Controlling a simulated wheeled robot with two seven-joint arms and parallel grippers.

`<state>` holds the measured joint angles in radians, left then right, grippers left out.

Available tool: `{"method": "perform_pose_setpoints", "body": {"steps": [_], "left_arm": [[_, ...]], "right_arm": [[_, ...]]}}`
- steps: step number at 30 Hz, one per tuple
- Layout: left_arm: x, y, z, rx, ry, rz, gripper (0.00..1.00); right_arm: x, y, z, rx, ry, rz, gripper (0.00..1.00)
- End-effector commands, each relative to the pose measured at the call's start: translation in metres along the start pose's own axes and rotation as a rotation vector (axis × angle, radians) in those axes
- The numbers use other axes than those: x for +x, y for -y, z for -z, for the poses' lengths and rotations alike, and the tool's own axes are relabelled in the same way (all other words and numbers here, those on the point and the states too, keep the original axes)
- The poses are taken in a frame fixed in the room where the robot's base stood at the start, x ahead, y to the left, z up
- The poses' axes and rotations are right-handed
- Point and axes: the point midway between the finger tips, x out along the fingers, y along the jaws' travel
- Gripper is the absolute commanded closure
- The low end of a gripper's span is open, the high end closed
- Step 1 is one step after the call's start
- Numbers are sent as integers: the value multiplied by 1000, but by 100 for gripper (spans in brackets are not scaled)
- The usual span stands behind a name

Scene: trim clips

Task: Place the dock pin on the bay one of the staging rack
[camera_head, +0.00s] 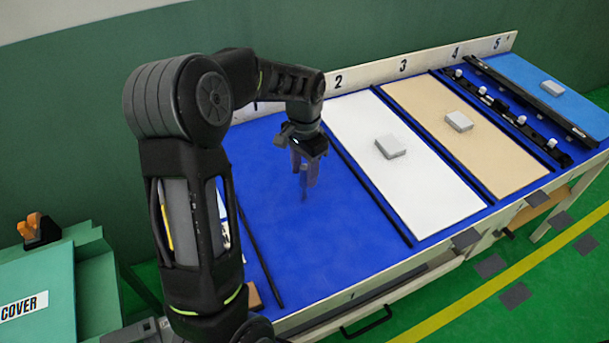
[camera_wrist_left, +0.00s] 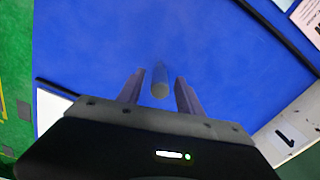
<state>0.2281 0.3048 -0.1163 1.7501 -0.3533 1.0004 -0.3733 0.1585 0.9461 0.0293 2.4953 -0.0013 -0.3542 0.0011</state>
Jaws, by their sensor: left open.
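My left gripper (camera_head: 305,175) is open, pointing down over the plain blue section of the staging rack (camera_head: 330,235), left of the white bay. In the left wrist view a grey-blue cylinder, the dock pin (camera_wrist_left: 159,80), shows between the open fingers of the gripper (camera_wrist_left: 159,92), with gaps on both sides. In the head view the pin is hard to make out against the blue at the fingertips. My right gripper is not seen.
The white bay (camera_head: 385,190) and tan bay (camera_head: 440,105) each hold a pale block. Black rails (camera_head: 512,115) and a light-blue bay (camera_head: 560,90) lie farther right. Dark divider strips separate the bays. A green box marked COVER (camera_head: 40,280) stands at left.

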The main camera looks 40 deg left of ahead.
Motion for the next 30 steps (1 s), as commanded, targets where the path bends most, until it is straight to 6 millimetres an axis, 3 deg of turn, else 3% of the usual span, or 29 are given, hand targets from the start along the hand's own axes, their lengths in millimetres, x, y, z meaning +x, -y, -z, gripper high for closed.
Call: {"method": "perform_pose_setpoints", "body": {"steps": [9, 15, 30], "left_arm": [[-66, 0, 1, 1, -6, 3, 57], [-94, 0, 1, 1, -4, 1, 57], [-100, 0, 0, 1, -2, 0, 57]], "right_arm": [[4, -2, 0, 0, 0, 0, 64], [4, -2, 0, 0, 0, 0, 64], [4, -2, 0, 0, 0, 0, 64]]}}
